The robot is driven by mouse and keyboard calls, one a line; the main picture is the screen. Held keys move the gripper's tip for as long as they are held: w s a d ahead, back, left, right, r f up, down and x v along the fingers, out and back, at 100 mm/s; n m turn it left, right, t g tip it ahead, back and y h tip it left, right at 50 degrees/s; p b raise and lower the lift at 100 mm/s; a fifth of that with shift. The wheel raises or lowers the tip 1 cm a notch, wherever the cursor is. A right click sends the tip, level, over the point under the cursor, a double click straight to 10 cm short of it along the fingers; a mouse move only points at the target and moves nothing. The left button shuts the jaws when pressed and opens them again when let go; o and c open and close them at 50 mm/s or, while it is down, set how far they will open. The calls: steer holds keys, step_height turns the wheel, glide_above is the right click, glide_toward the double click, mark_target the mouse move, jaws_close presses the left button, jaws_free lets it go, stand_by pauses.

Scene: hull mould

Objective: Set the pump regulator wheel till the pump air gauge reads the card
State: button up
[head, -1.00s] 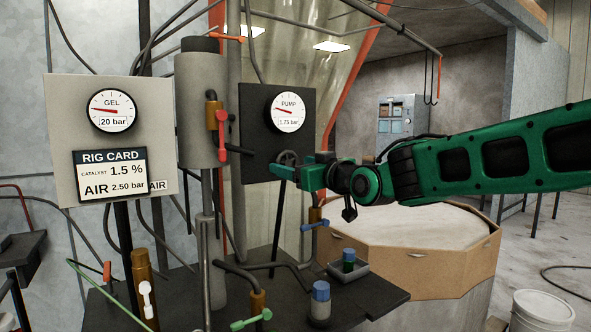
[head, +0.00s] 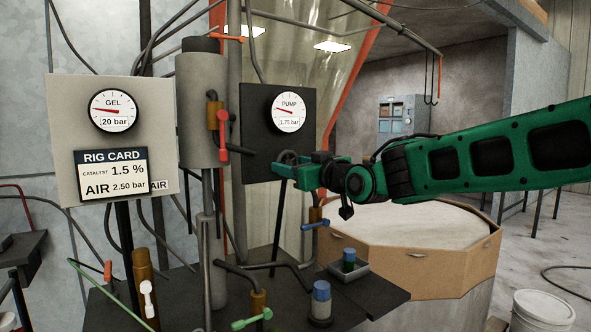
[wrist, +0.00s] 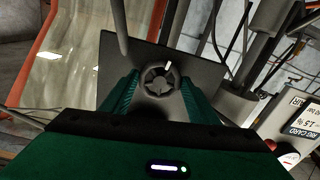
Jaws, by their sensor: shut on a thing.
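The pump air gauge (head: 289,111) is a white dial on a dark panel (head: 257,160) and reads about 1.75 bar. The rig card (head: 110,175) is on a pale board at the left and says AIR 2.50 bar, catalyst 1.5 %. The pump regulator wheel (wrist: 158,80) is a small dark spoked handwheel with a white mark near its rim, on the panel below the gauge. My gripper (wrist: 160,92) is shut on the wheel, one green finger at each side. In the head view the wheel (head: 287,158) is partly hidden by my gripper.
The gel gauge (head: 113,111) is above the card. A red-handled valve (head: 222,130) on the grey cylinder stands just left of the panel. A dark bench (head: 270,290) below holds a blue-capped bottle (head: 320,300) and valves. A large octagonal box (head: 430,265) is at the right.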

steer(key=shift+w+d+r+n, duration=0.1)
steer(key=shift+d+n, duration=0.05)
steer(key=shift+n, duration=1.35)
steer(key=shift+w+d+r+n, duration=0.1)
steer(key=shift+n, duration=1.4)
steer(key=o, duration=1)
steer(key=shift+o, duration=0.2)
steer(key=shift+a+f, duration=0.1)
steer(key=shift+s, duration=0.1)
steer(key=v, duration=1)
steer(key=shift+s+d, duration=0.2)
steer(key=shift+d, duration=0.1)
steer(key=shift+f, duration=0.1)
